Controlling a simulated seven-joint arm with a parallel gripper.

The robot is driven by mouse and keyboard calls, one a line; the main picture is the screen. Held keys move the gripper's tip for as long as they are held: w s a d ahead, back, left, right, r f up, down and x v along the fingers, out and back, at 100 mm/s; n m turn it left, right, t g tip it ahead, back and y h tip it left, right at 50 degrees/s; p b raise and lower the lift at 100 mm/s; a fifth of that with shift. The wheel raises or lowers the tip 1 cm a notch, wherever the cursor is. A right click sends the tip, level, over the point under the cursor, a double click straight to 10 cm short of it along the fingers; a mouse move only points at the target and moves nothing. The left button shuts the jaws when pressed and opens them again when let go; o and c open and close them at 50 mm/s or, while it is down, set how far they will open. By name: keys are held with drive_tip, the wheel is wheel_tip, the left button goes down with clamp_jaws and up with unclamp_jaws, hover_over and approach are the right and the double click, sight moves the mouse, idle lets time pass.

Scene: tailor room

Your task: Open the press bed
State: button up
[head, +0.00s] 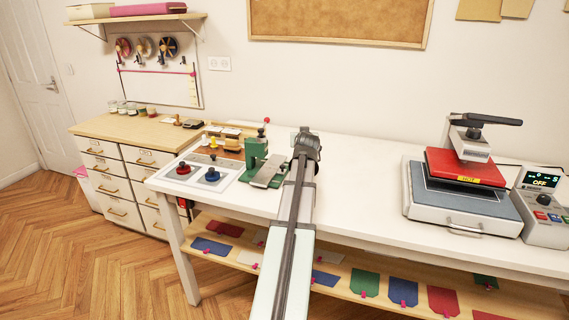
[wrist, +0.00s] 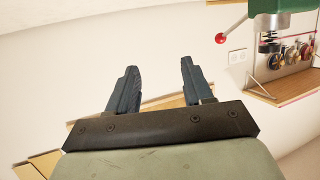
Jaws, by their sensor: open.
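The heat press stands at the right end of the white table in the head view. Its press bed (head: 425,205) is a pale grey base with a dark top, and a silver handle (head: 463,229) is on its front edge. The red upper plate (head: 465,165) sits above the bed, under the black lever (head: 490,119). The bed appears to be in under the plate. My gripper (wrist: 157,75) is open and empty in the wrist view, with no part of the press between its fingers. In the head view my arm is left of the press, apart from it; the fingers are not clear there.
A control box (head: 543,205) reading OFF stands right of the press. A green hand press (head: 257,152) with a red-knobbed lever and a tray (head: 197,172) of small tools are left of my arm. The tabletop (head: 355,195) between arm and press is clear.

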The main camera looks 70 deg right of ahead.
drive_tip(key=w+d+r+n+y, duration=0.1)
drive_tip(key=d+r+y, duration=0.15)
drive_tip(key=d, duration=0.75)
drive_tip(key=n+y, duration=1.3)
drive_tip(key=n, duration=0.5)
approach(283, 166)
drive_tip(key=x, duration=0.8)
drive_tip(key=shift+w+d, duration=0.1)
drive_tip(key=shift+w, duration=0.05)
clamp_jaws()
